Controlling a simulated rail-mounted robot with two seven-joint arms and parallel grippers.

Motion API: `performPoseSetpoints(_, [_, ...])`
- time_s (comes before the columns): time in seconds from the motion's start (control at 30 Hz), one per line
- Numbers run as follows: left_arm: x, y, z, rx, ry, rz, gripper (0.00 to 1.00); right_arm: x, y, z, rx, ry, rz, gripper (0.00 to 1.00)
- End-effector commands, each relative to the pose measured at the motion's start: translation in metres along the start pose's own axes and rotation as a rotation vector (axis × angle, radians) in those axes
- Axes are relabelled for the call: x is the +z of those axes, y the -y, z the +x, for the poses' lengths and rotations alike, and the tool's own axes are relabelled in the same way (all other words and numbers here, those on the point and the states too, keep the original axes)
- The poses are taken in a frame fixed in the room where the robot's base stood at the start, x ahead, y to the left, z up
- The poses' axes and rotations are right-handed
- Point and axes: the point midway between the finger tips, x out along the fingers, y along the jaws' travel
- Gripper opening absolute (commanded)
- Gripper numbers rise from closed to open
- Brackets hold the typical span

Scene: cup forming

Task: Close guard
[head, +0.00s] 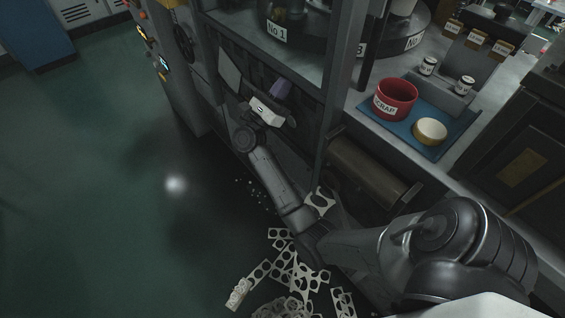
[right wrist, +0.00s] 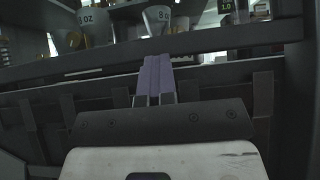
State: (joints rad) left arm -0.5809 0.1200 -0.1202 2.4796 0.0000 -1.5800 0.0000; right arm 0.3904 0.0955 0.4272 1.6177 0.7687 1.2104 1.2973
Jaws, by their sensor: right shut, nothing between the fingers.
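A dark framed guard (head: 243,42) runs along the front of the machine at the top middle of the head view. Its long grey bar (right wrist: 235,38) crosses the upper part of the right wrist view. I cannot tell how far open it stands. My right gripper (head: 281,89) has purple fingers and is in front of the machine just below the guard's lower edge. Its fingers (right wrist: 155,75) are together and empty, pointing at the bar in the right wrist view. Whether they touch the bar is unclear. My left gripper is not in view.
A red scrap bin (head: 396,99) and a cream-topped round container (head: 430,131) stand on a blue mat (head: 392,128) at the right. A brown roller (head: 368,170) sits below. Punched scrap strips (head: 290,265) litter the floor. Green floor (head: 110,170) at the left is clear.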

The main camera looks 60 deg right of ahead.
Motion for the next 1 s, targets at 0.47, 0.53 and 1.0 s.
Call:
performPoseSetpoints(0.47, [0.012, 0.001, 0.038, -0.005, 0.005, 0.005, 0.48, -0.025, -0.001, -0.046, 0.008, -0.004, 0.001, 0.0])
performPoseSetpoints(0.53, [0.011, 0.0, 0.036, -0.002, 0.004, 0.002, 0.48, -0.025, 0.0, -0.061, 0.009, -0.003, 0.0, 0.0])
performPoseSetpoints(1.0, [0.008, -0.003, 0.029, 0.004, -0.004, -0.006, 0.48, -0.026, 0.0, -0.127, 0.006, -0.003, 0.001, 0.0])
